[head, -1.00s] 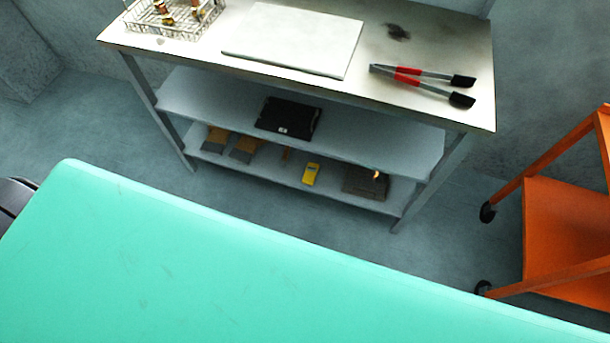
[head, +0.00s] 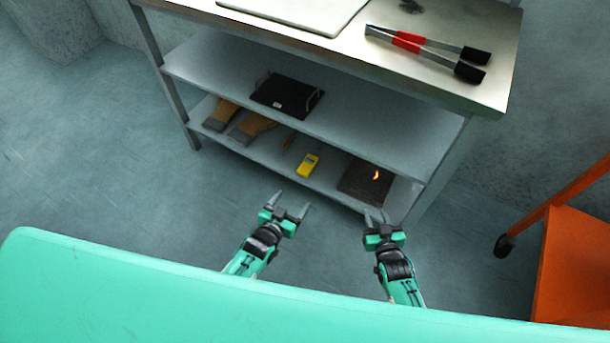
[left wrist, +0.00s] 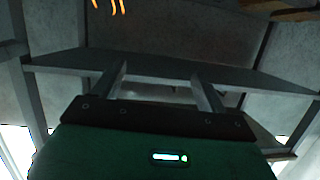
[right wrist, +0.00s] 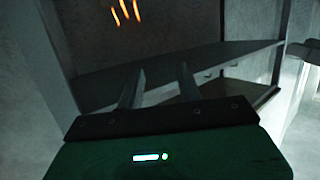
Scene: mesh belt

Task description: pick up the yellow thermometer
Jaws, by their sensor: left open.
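The yellow thermometer (head: 308,165) lies on the lower shelf (head: 262,152) of the metal table, right of the centre, in the head view. I cannot make it out in either wrist view. My left gripper (head: 291,203) is open and empty, in front of the lower shelf and apart from the thermometer. Its two fingers also show spread in the left wrist view (left wrist: 160,84). My right gripper (head: 376,215) is in front of the shelf's right part, near a dark board. Its fingers stand apart and empty in the right wrist view (right wrist: 158,84).
The dark board (head: 357,180) with an orange mark lies right of the thermometer. Brown-and-grey brushes (head: 250,129) lie to its left. A black tray (head: 287,96) sits on the middle shelf (head: 370,118) above. Tongs (head: 425,50) lie on the tabletop. An orange cart (head: 570,265) stands right.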

